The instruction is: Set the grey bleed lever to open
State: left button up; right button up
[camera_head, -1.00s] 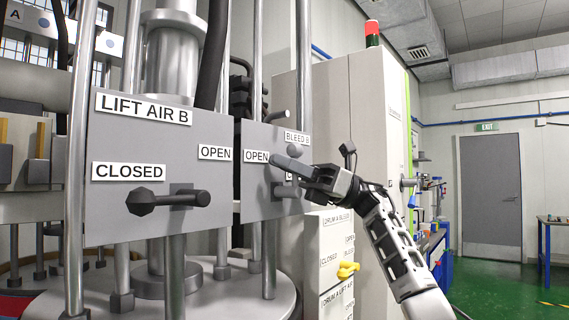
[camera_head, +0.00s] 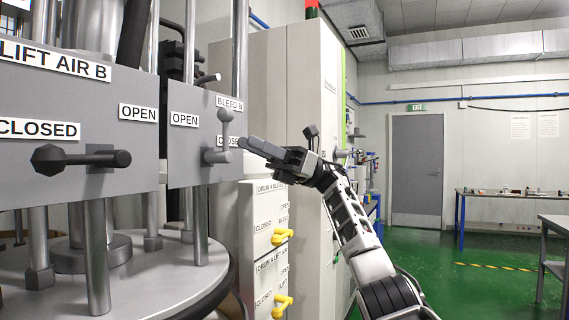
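The grey bleed lever (camera_head: 223,117) is on the grey panel under the BLEED B label (camera_head: 230,103). Its round end points up from a short cylinder (camera_head: 216,157). The OPEN label (camera_head: 184,119) is to its left, and the CLOSED label (camera_head: 228,142) is beside the lever, partly covered. My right gripper (camera_head: 252,146) comes in from the right, with its fingertips just right of the lever. I see a small gap in the picture, but cannot tell the depth between them. The finger spacing is unclear and nothing shows in the gripper. My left gripper is out of view.
A dark lever (camera_head: 76,158) is on the LIFT AIR B panel (camera_head: 100,190) to the left. Vertical metal rods stand around the panels. A white box with yellow levers (camera_head: 283,236) stands below my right arm. The green floor (camera_head: 490,285) at right is largely open.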

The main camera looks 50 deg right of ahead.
jog(key=v, duration=0.7)
jog(key=shift+d+p, duration=0.25)
jog(key=shift+p, duration=0.05)
jog(key=shift+s+f, duration=0.1)
jog(key=shift+s, duration=0.05)
